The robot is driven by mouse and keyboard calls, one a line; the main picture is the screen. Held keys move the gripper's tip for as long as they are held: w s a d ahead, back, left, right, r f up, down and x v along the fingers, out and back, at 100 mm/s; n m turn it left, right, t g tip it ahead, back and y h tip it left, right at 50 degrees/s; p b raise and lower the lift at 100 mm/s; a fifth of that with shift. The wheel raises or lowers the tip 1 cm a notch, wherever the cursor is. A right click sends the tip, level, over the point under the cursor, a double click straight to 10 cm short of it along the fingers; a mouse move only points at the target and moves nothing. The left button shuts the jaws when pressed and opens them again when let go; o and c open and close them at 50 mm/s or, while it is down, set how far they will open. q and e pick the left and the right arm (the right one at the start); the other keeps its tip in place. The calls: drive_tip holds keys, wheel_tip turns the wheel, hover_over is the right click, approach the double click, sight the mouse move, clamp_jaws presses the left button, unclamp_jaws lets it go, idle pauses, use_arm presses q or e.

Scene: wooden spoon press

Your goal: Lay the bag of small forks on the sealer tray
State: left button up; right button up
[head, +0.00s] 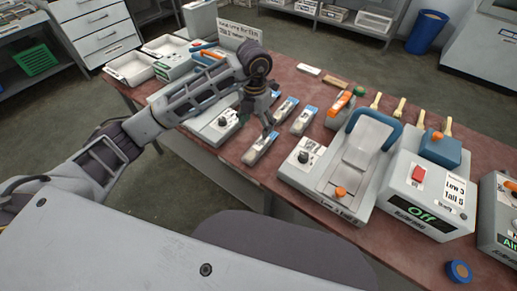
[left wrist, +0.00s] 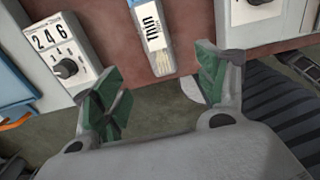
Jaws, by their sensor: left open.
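Three clear bags with blue and white ends lie on the red-brown bench: a near one (head: 258,149), one behind it (head: 285,109) and one to the right (head: 304,120). I cannot tell for certain which holds small forks. My left gripper (head: 258,117) is open and empty above the near bag. In the left wrist view, a bag labelled "Thin" (left wrist: 155,35) lies ahead of the open fingers (left wrist: 160,92), apart from them, with pale pieces at its near end. The sealer tray (head: 365,147) is a bare pale plate with a blue handle (head: 372,121). My right gripper is out of view.
A dial box (head: 302,157) adjoins the sealer's left side. A grey machine reading "Off" (head: 425,200) stands right of it. Another dial unit (head: 222,122) stands left of the bags. Several wooden utensils (head: 400,108) stand behind; a blue roll (head: 459,271) lies front right.

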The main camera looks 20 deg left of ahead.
use_arm(q)
drive_tip(key=shift+a, duration=0.25)
hover_over(255, 149)
drive_tip(key=shift+w+f, duration=0.15)
drive_tip(key=shift+f, duration=4.1)
drive_tip(key=shift+f, duration=0.15)
